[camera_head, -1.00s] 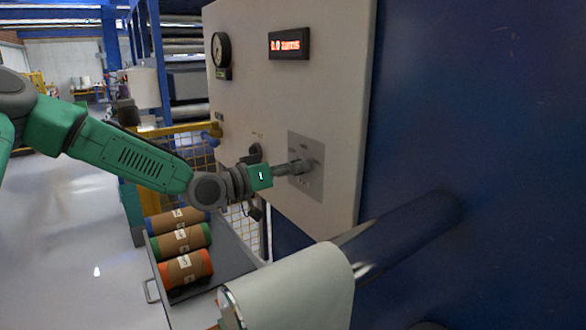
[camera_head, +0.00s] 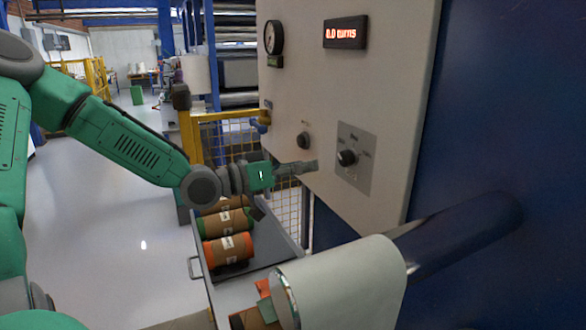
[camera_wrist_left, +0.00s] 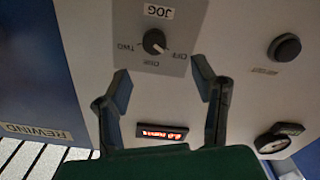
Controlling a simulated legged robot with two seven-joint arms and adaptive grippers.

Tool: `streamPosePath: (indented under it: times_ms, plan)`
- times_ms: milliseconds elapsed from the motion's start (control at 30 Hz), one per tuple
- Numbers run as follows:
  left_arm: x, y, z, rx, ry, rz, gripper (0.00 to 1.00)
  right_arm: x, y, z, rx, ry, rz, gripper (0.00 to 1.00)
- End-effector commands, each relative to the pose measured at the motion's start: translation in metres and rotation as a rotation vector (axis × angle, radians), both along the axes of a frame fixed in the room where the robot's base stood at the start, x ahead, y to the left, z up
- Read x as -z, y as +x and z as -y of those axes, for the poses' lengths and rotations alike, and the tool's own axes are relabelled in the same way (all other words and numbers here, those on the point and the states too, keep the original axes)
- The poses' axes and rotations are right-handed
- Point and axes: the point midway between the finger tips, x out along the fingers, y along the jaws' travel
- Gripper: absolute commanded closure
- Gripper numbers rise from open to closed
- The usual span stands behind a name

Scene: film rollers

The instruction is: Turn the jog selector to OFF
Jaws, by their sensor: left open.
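The jog selector (camera_head: 347,157) is a black round knob on a grey plate (camera_head: 361,178) on the pale machine panel. In the left wrist view the knob (camera_wrist_left: 154,41) appears upside down, with JOG, TWO, ONE and OFF lettered around it. A small light mark shows at the knob's lower right edge, towards the OFF side; its exact setting is hard to read. My left gripper (camera_head: 308,168) is just left of the plate, apart from the knob. In the wrist view its fingers (camera_wrist_left: 162,78) are spread and nothing is between them. My right gripper is not in view.
A second black knob (camera_head: 304,140), a gauge (camera_head: 274,37) and a red display (camera_head: 346,32) reading 0.0 turns are on the panel. A white film roll (camera_head: 345,282) juts out below. A tray (camera_head: 256,247) holds banded rolls beneath my arm.

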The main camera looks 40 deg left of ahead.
Motion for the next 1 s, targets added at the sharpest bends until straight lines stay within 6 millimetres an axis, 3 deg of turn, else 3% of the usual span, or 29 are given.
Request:
streamPosePath:
  times_ms: [300,1000]
  plan:
    - [0.001,-0.016,-0.009,0.001,-0.003,-0.001,0.47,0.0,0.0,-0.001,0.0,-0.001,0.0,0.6]
    - [0.0,-0.017,-0.008,0.001,-0.002,0.0,0.47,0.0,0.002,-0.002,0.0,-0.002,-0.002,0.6]
